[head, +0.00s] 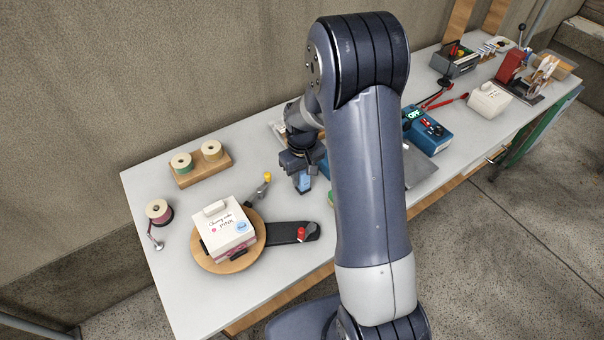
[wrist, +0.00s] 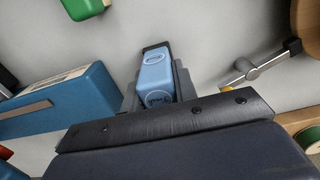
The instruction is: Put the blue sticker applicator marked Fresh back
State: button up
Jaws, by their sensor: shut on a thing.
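My gripper (head: 303,176) is shut on the light blue sticker applicator (head: 304,184), which points down over the table behind the turntable. In the wrist view the applicator (wrist: 156,75) sits between my fingers (wrist: 157,90), with a dark end and a round mark whose writing is too small to read. I cannot tell whether its lower end touches the table. A white cake box (head: 222,229) with handwriting ending in PINK stands on the round wooden turntable (head: 213,266). A round blue sticker shows on its top near the right corner.
A blue box (wrist: 62,100) and a green-topped object (wrist: 82,8) lie left of the applicator in the wrist view. A crank (wrist: 262,66) is to its right. A spool rack (head: 202,169) stands at the back left. My arm hides the table's middle.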

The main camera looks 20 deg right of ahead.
jog(key=shift+f, duration=0.2)
jog(key=o, duration=0.9)
jog(key=shift+r, duration=0.15)
notch_tip(320, 180, up, 12)
jog(key=shift+r+b, duration=0.1)
jog(key=shift+b, duration=0.2)
